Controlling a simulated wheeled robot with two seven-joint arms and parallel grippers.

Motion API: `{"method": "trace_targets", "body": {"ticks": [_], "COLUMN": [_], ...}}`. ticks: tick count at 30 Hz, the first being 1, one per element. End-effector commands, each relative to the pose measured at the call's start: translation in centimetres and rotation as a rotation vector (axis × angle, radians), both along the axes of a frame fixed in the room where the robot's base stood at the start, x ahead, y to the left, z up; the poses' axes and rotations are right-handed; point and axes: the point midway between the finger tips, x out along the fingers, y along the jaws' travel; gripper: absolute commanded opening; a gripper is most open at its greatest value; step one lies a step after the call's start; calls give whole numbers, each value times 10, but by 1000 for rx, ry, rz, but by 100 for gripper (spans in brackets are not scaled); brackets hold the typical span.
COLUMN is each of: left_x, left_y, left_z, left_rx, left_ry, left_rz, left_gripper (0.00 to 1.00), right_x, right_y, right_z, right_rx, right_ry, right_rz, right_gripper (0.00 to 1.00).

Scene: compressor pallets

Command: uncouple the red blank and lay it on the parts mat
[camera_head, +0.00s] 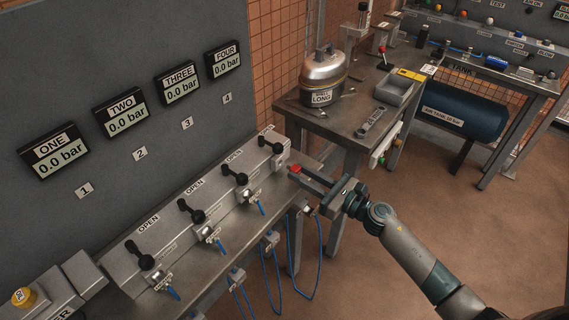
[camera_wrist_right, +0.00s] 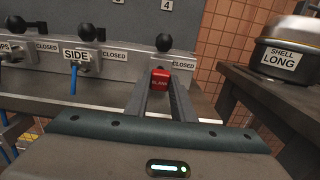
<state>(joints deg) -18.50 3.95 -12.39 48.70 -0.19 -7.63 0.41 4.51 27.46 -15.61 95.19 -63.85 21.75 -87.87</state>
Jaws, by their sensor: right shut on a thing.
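The red blank (camera_head: 295,169) is a small red block at the fourth, rightmost valve station of the bench. In the right wrist view the blank (camera_wrist_right: 160,79) carries the word BLANK and sits between my fingertips, in front of the valve block marked CLOSED. My right gripper (camera_head: 298,174) is shut on it; its fingers also show in the wrist view (camera_wrist_right: 161,92). The fingers partly hide the blank's back, so I cannot tell whether it is still joined to its port. I cannot make out a parts mat for certain. My left gripper is out of view.
Blue hoses hang from the bench (camera_head: 130,290) front, and blue plugs sit at the other stations. To the right, a side table (camera_head: 340,125) bears a SHELL LONG pot (camera_head: 322,78), a grey tray (camera_head: 396,90) and small tools. Open floor lies between table and arm.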

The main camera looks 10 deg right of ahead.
Motion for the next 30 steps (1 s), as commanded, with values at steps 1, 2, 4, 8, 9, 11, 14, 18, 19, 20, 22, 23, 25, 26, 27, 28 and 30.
{"method": "trace_targets", "body": {"ticks": [1,2,4,8,9,11,14,18,19,20,22,23,25,26,27,28,30], "left_x": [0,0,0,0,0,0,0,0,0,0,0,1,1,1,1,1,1], "left_y": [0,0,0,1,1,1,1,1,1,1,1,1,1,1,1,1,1], "left_z": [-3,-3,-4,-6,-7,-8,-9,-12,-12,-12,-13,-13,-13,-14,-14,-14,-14], "left_rx": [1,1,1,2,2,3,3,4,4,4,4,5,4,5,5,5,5], "left_ry": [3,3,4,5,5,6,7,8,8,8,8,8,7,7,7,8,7], "left_rz": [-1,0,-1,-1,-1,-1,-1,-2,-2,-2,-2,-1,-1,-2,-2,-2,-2], "left_gripper": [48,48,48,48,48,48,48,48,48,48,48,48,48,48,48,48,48], "right_x": [-1,-2,-4,-7,-8,-10,-12,-15,-16,-16,-16,-16,-16,-16,-16,-16,-16], "right_y": [-1,-2,-3,-6,-7,-8,-10,-12,-13,-13,-13,-13,-13,-13,-13,-13,-13], "right_z": [-2,-2,-2,-3,-3,-4,-4,-5,-5,-6,-6,-6,-7,-7,-7,-7,-7], "right_rx": [0,0,0,-1,-1,-1,-1,-1,-1,-1,-1,-1,-1,-1,-1,-1,-1], "right_ry": [0,0,0,-1,-1,-1,-1,-1,-1,-1,-1,-1,-1,-1,-1,-1,-1], "right_rz": [0,0,-1,-1,-1,-1,0,0,0,0,0,0,0,0,0,0,0], "right_gripper": [0,0,0,0,0,0,0,0,0,0,0,0,0,0,0,0,0]}}
